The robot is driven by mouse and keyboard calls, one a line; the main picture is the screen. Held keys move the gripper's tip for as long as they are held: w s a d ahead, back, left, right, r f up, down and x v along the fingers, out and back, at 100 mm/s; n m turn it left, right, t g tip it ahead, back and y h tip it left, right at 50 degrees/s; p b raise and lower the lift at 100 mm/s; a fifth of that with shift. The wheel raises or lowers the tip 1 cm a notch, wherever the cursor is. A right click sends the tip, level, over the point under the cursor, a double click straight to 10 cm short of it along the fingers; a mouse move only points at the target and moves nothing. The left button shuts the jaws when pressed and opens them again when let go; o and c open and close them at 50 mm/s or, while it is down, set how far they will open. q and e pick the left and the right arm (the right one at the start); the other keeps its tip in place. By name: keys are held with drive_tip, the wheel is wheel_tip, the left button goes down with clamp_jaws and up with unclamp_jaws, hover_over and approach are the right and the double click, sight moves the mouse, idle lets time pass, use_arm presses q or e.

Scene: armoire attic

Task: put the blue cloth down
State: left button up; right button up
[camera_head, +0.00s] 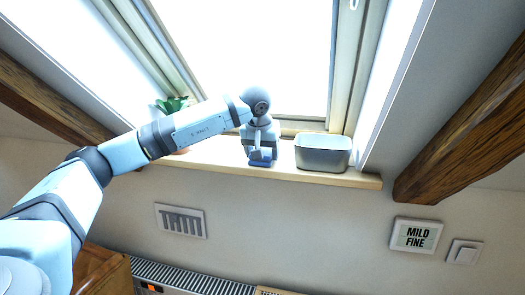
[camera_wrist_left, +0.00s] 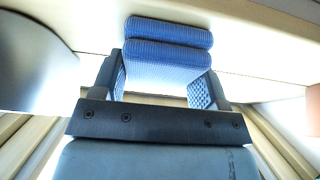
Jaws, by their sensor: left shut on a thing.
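The blue cloth (camera_wrist_left: 168,52) is a folded, ribbed bundle in the left wrist view, held between the two fingers of my left gripper (camera_wrist_left: 165,85). In the head view, my left gripper (camera_head: 260,154) is at the window sill (camera_head: 215,160), with the cloth (camera_head: 262,162) low at its tip, near the sill's front edge. I cannot tell whether the cloth touches the sill. My right gripper is not in view.
A grey metal tub (camera_head: 323,158) stands on the sill just right of my left gripper. A green plant (camera_head: 172,104) is on the left, partly behind my arm. The skylight window rises behind. Sloping wooden beams (camera_head: 460,130) flank both sides. A radiator (camera_head: 190,278) is below.

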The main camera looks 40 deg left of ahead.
use_arm(q)
drive_tip(key=o, duration=0.8)
drive_tip(key=shift+o, duration=0.2)
drive_tip(key=v, duration=1.2)
drive_tip(key=shift+r+b, duration=0.15)
drive_tip(key=shift+b, duration=0.2)
